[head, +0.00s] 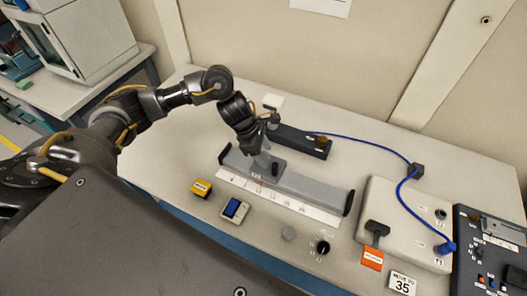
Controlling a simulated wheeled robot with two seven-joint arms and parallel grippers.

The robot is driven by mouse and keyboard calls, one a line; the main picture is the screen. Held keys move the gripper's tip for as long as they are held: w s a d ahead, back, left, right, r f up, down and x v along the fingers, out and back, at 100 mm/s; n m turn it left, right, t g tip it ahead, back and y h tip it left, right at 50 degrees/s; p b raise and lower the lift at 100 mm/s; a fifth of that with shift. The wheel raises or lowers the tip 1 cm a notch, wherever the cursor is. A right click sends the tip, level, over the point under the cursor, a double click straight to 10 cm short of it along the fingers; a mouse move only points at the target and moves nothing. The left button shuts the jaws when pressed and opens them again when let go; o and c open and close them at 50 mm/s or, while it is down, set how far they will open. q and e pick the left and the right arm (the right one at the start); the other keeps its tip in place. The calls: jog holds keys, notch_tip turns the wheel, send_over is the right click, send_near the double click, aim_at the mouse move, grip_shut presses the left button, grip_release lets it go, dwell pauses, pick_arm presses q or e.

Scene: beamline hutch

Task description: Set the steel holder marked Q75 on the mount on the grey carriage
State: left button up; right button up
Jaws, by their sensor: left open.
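My left gripper (257,147) reaches down from the upper left over the grey carriage (277,168). The carriage sits near the left end of a long grey rail (310,187). The gripper is open, with its fingers at the top of the carriage. A small pale piece shows at the fingertips; I cannot tell whether it is the steel holder, the mount or a finger. The mount is mostly hidden by the gripper. No Q75 marking is readable. My right gripper is out of view.
A dark box (300,141) stands behind the rail. A blue cable (371,147) runs right to a pale box (391,213).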

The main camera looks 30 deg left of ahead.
pick_arm(q)
jog(key=shift+a+r, duration=0.2)
jog(key=shift+r, duration=0.25)
jog(key=b+v, duration=0.1)
jog(key=v, duration=0.8)
jog(key=shift+r, duration=0.4)
jog(key=shift+s+a, duration=0.1)
